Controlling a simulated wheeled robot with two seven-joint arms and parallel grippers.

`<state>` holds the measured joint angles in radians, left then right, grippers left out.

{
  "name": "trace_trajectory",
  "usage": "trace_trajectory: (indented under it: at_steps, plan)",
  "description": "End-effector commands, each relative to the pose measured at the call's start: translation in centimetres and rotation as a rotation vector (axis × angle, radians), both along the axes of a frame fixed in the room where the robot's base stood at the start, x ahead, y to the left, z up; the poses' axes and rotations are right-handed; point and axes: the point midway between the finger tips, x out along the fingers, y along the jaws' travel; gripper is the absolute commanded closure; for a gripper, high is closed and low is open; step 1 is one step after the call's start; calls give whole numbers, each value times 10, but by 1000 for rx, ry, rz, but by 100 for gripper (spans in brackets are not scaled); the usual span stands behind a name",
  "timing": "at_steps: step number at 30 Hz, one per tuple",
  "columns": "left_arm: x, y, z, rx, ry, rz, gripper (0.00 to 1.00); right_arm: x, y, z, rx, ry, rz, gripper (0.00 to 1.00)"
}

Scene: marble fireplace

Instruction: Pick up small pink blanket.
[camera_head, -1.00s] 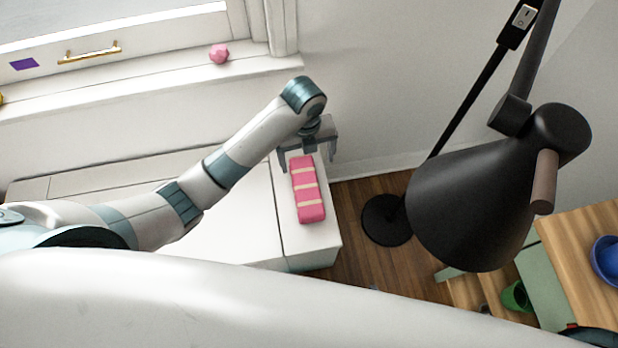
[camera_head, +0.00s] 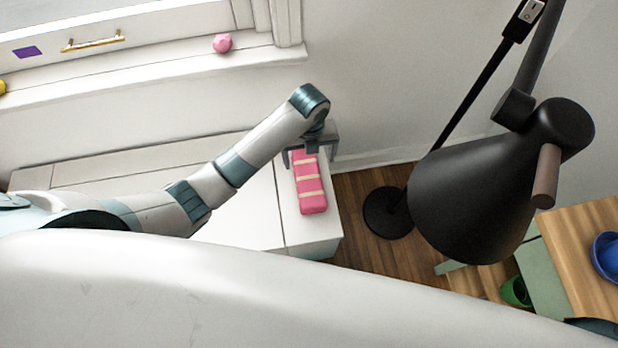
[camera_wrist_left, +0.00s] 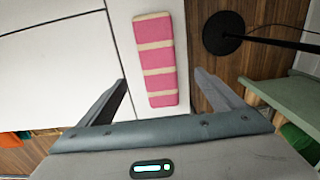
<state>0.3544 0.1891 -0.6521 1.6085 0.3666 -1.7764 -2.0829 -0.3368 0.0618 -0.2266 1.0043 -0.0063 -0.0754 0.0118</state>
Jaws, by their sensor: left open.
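The small pink blanket (camera_head: 311,190) is a folded pink block with cream stripes, lying on the right end of the white bench (camera_head: 252,212). My left gripper (camera_head: 306,158) is over the blanket's far end in the head view, its jaws spread. In the left wrist view the blanket (camera_wrist_left: 156,60) shows beyond the open fingers, its near end roughly between them (camera_wrist_left: 160,88). I cannot tell whether the fingers touch it. My right gripper is not in view.
A black floor lamp (camera_head: 470,185) stands to the right on the wooden floor. A wooden table (camera_head: 580,245) with a blue bowl (camera_head: 606,256) is at the far right. A green pot (camera_head: 515,291) is below it. A pink faceted object (camera_head: 222,43) sits on the windowsill.

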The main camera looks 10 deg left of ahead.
Motion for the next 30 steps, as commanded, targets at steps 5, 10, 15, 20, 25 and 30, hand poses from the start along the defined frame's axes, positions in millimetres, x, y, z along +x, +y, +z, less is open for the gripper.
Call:
trace_trajectory:
  at_steps: [5, 10, 15, 20, 25, 30]
  plan:
    - [-1, -1, -32, 0, 3, 2, 12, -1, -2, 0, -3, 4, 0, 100]
    - [-1, -1, -52, -1, 1, 1, 12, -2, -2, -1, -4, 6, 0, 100]
    - [0, 0, -59, 0, 0, 0, 12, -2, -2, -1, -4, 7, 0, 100]
    - [0, 0, -58, 0, -1, 0, 12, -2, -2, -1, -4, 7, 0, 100]
    - [-1, 0, -60, 0, 0, 0, 12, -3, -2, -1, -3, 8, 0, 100]
    - [-3, 0, -73, -1, 3, 2, 12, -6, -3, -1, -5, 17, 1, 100]
